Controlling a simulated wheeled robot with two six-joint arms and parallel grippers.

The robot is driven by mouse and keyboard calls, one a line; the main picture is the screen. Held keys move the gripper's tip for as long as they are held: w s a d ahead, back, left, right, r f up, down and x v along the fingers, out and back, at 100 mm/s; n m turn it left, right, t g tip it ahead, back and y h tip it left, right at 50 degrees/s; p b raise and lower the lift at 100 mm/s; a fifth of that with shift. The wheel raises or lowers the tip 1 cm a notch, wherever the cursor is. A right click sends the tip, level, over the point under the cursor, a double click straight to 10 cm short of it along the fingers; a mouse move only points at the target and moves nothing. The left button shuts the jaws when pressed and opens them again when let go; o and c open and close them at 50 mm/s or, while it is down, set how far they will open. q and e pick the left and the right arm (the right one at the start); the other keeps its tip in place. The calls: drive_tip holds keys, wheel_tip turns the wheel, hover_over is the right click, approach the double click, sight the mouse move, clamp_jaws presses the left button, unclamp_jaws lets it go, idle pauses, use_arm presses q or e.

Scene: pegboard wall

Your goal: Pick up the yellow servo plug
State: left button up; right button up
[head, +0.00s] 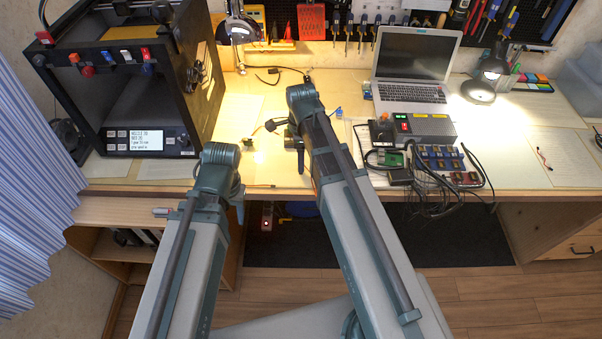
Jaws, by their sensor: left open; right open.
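I cannot make out the yellow servo plug for certain. A small orange-tipped piece (257,129) lies on the worktop left of my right wrist, too small to identify. My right arm reaches over the front of the desk; its gripper (276,125) shows as a small dark shape beside the wrist, open, with no object visible in it. My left arm ends at the desk's front edge, right of the printer; its gripper (240,208) is mostly hidden behind the wrist and is open. Any contact between the grippers and the worktop is unclear.
A black 3D printer (130,85) stands at the left. A laptop (415,72), a power supply box (428,129), a green circuit board (398,154) and tangled black cables (430,185) crowd the right. A lamp (238,30) stands behind. Papers cover the far right.

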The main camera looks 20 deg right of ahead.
wheel_tip(320, 180, down, 3)
drive_tip(key=shift+f+b, duration=0.1)
drive_tip(key=shift+b, duration=1)
use_arm(q)
wheel_tip(320, 180, down, 3)
use_arm(e)
drive_tip(key=shift+c, duration=0.2)
clamp_jaws()
